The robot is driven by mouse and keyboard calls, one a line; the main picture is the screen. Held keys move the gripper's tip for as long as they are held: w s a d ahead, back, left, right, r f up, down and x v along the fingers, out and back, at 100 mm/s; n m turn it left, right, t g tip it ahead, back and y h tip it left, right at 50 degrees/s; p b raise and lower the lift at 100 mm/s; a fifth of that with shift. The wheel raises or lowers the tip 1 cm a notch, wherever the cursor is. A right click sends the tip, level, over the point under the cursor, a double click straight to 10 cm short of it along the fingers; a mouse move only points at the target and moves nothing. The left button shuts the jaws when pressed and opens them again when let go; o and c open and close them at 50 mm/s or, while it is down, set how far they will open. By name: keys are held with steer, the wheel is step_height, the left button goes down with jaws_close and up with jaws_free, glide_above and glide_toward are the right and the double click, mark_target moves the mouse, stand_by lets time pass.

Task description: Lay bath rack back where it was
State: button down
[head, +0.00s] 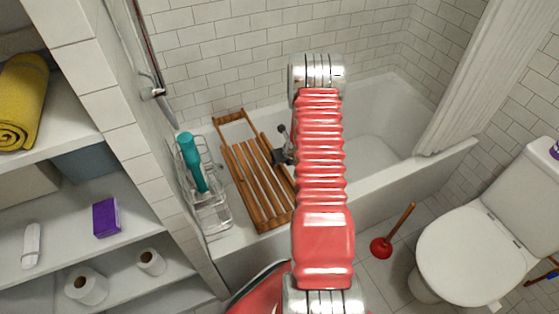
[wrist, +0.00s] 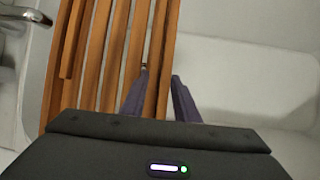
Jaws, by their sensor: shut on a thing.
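The bath rack (head: 247,164) is a slatted wooden frame. In the head view it lies across the near left end of the white bathtub, partly behind my red arm. In the wrist view the rack's slats (wrist: 98,70) fill the upper left. My gripper (wrist: 160,85) has its two dark fingers on either side of the rack's right-hand rail, shut on it. In the head view my arm hides most of the gripper.
A red plunger (head: 381,247) and a toilet (head: 473,255) are right. Shelves (head: 75,225) with towel and paper rolls are left.

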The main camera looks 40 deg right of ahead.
steer(key=shift+s+a+f, duration=0.1)
steer(key=shift+s+f, duration=0.05)
steer(key=shift+f, duration=0.65)
stand_by(0.8)
steer(key=c, duration=1.3)
jaws_free()
steer(key=shift+r, duration=0.15)
steer(key=shift+s+r, duration=0.1)
steer(key=shift+r, duration=0.3)
steer(key=v, duration=1.2)
steer(key=shift+s+r, duration=0.2)
steer(key=shift+r, duration=0.05)
steer(key=shift+a, duration=0.1)
